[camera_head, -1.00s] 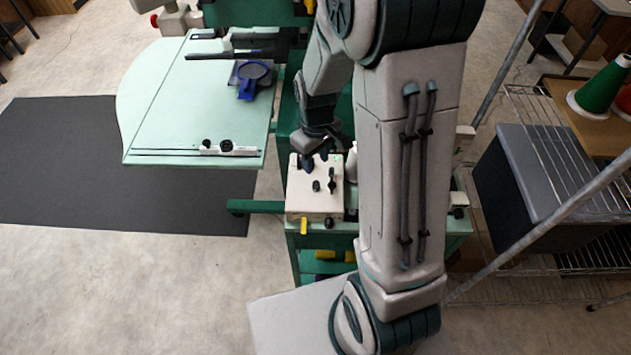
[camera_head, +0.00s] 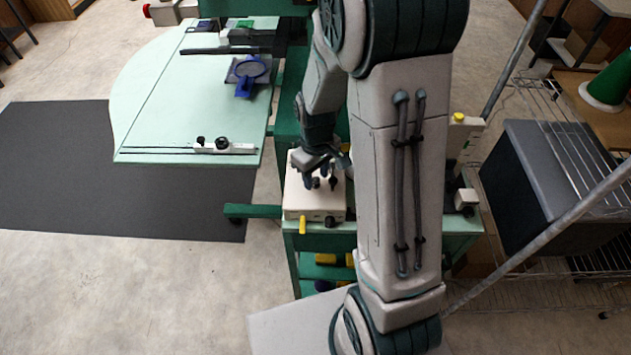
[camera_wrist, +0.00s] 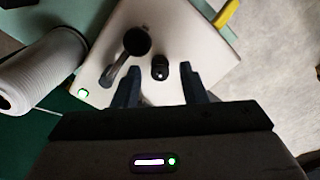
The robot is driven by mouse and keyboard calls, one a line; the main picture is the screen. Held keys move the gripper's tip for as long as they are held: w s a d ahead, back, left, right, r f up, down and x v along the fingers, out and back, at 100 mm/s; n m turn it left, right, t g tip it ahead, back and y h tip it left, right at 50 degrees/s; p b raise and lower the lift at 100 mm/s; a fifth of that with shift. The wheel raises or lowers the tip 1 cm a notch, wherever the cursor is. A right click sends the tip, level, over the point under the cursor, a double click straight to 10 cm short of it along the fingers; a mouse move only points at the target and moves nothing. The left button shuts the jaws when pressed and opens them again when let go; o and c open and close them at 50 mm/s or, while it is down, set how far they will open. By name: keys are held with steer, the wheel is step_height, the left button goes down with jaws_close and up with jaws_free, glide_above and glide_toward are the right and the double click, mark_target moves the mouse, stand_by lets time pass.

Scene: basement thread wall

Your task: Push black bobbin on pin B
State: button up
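A cream box (camera_head: 315,205) stands on the green cart, with small black parts on its top. In the wrist view, a small black cylinder with a pale dot at its centre (camera_wrist: 160,67), seemingly the black bobbin, sits on the box (camera_wrist: 190,30). I cannot tell whether a pin is inside it, and no letter B is readable. Beside it a black round head (camera_wrist: 137,41) tops a slanting grey stem. My gripper (camera_wrist: 160,84) is open, its two dark fingers apart on either side below the cylinder in the picture. My gripper (camera_head: 320,179) also shows low over the box in the head view.
A white spool or cylinder (camera_wrist: 40,70) lies close to the box at the left in the wrist view. A pale green table (camera_head: 190,110) with a blue tool (camera_head: 246,75) is to the left. A wire rack with a dark bin (camera_head: 540,180) stands at the right.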

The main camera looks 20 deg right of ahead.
mark_target(316, 179)
jaws_close()
steer(key=shift+r, duration=0.15)
steer(key=shift+r+p, duration=1.2)
steer(key=shift+r, duration=0.45)
